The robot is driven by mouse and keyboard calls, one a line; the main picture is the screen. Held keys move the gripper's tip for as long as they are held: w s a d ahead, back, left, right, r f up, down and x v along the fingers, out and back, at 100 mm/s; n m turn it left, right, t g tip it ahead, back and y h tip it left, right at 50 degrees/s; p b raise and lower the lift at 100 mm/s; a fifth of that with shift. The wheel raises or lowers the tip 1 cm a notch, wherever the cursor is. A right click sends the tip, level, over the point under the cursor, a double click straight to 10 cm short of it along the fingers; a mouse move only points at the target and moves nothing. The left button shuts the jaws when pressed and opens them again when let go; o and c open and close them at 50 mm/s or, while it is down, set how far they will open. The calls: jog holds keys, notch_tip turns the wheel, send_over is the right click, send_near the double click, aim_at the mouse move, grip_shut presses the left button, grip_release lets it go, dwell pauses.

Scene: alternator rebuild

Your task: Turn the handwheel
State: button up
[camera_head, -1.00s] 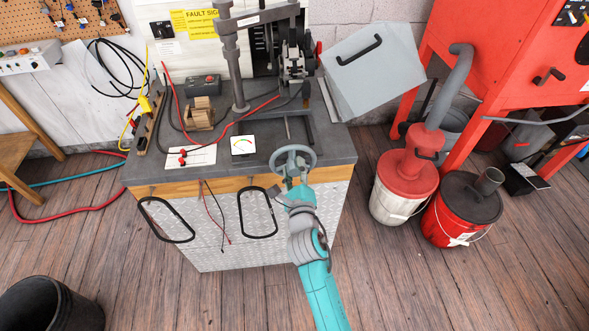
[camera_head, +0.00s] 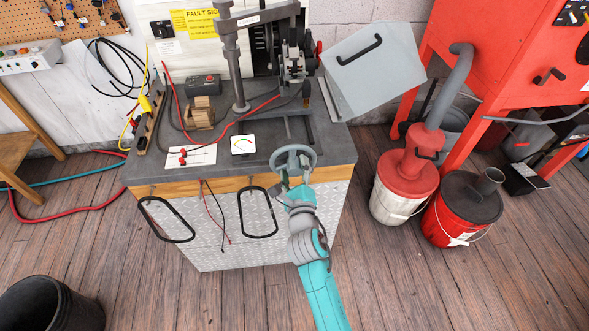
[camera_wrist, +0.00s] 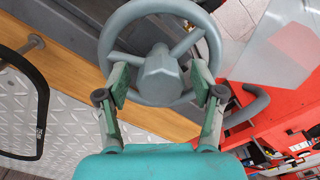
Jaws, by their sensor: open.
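The grey handwheel (camera_head: 293,154) is mounted at the front edge of the bench, near its right corner. It has a round rim, spokes and a hexagonal hub. In the wrist view the handwheel (camera_wrist: 157,73) fills the upper middle, with its hub straight ahead between my fingers. My gripper (camera_wrist: 160,85) is open, with one green-padded finger on each side of the hub, close to the lower rim. I cannot tell whether the pads touch the wheel. In the head view my gripper (camera_head: 292,180) reaches the wheel from the front and partly hides its lower part.
The bench (camera_head: 240,168) has a wooden edge and a tread-plate front with two black handles. A gauge (camera_head: 243,145) and a white card with red leads lie left of the wheel. Red and white buckets (camera_head: 403,190) stand on the floor to the right.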

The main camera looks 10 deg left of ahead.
jog(key=v, duration=0.7)
jog(key=shift+s, duration=0.25)
jog(key=shift+d+r, duration=0.1)
jog(key=shift+d, duration=0.05)
